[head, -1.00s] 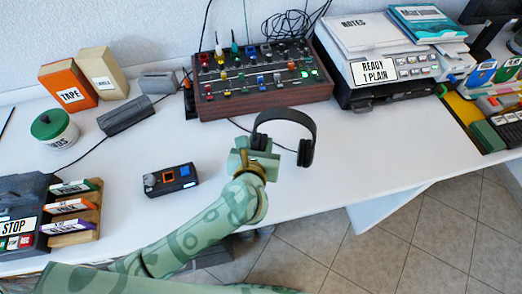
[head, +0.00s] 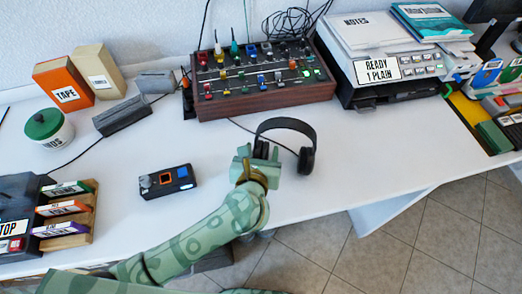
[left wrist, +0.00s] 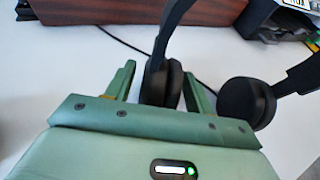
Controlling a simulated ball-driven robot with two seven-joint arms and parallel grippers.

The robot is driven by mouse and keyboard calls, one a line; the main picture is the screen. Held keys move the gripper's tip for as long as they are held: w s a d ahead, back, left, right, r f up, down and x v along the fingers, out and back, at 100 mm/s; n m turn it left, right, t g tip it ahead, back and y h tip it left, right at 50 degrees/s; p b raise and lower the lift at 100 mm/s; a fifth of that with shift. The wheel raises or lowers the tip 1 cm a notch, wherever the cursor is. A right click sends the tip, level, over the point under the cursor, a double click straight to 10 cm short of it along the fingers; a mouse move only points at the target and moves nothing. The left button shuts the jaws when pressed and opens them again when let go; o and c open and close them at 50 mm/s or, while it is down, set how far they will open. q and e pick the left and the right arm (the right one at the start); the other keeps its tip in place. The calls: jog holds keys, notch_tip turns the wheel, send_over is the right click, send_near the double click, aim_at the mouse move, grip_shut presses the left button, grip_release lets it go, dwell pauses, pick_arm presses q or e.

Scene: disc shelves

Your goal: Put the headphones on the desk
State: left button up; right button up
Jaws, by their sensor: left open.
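The black headphones (head: 287,124) are at the desk's front middle, with the band arching up and the ear cups low. My left gripper (head: 257,152) is at the left ear cup. In the left wrist view the headphones (left wrist: 257,102) show both cups, and my open left gripper (left wrist: 160,85) has one finger on each side of the nearer cup. I cannot tell whether the fingers touch it. The cups appear at the white desk surface (head: 345,150); their undersides are partly hidden. My right gripper is not in view.
A mixer panel (head: 262,80) stands behind the headphones, with a cable running from it. A printer (head: 385,65) is at the back right. A small device (head: 168,181) lies to the left. The desk right of the headphones is clear up to its front edge.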

pick_arm(q)
jog(key=shift+s+r, duration=0.1)
jog(key=shift+r, duration=0.15)
jog(key=p+v, duration=0.3)
jog(key=v, duration=0.8)
jog(key=shift+s+a+r, duration=0.1)
jog(key=shift+s, duration=0.3)
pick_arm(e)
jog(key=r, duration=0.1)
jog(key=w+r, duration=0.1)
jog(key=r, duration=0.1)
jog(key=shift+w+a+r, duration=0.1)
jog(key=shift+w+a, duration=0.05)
